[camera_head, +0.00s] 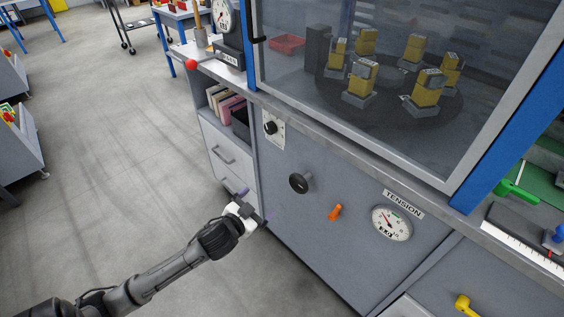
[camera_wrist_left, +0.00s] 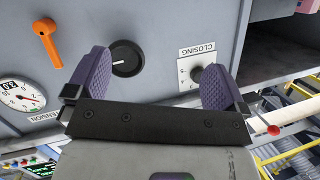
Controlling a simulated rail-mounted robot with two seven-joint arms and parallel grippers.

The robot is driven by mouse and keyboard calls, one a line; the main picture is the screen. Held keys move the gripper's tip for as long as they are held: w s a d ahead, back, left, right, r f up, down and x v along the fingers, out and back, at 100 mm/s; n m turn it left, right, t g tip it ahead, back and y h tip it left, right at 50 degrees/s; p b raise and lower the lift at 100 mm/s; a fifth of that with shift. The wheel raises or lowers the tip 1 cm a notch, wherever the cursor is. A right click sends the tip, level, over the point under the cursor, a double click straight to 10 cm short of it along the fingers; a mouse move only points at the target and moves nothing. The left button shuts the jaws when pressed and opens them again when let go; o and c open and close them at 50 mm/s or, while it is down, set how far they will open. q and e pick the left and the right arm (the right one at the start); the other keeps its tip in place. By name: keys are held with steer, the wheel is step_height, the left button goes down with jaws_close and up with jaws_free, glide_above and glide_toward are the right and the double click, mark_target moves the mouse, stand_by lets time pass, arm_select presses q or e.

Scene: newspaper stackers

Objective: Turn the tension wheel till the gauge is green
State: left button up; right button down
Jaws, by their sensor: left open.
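The tension wheel, a round black knob (camera_head: 300,183), sits on the grey cabinet front. It also shows in the left wrist view (camera_wrist_left: 127,58), between my finger tips in the picture but apart from them. The white round gauge (camera_head: 391,223) under the TENSION label (camera_head: 403,204) is to its right. Its red needle points to the upper left, and a small green mark shows near the top of the dial. The gauge shows partly in the left wrist view (camera_wrist_left: 20,96). My left gripper (camera_head: 256,205) is open and empty, left of and below the knob. My right gripper is out of view.
An orange handle (camera_head: 335,212) sticks out between knob and gauge. A small dial on a white plate (camera_head: 273,129), marked CLOSING in the wrist view, is above left. A grey ledge (camera_head: 350,140) and glass enclosure stand above. The floor (camera_head: 120,160) at left is clear.

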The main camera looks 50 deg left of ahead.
mark_target(296, 184)
arm_select(q)
steer(key=w+d+r+n+t+h, duration=0.1)
steer(key=w+d+r+t+h, duration=0.15)
steer(key=d+h, duration=0.2)
steer(key=shift+t+y, duration=0.35)
steer(key=w+b, duration=0.1)
steer(key=w, duration=0.2)
steer(key=w+b, duration=0.2)
steer(key=w, duration=0.1)
steer(key=w+b, duration=0.2)
steer(key=w, duration=0.2)
steer(key=shift+r, duration=0.4)
steer(key=shift+w+b, duration=0.45)
steer(key=shift+w, duration=0.6)
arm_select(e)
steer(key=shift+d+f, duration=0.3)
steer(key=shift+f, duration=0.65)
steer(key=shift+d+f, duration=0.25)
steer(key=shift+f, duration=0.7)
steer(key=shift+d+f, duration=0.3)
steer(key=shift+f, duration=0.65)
arm_select(q)
steer(key=shift+c, duration=0.5)
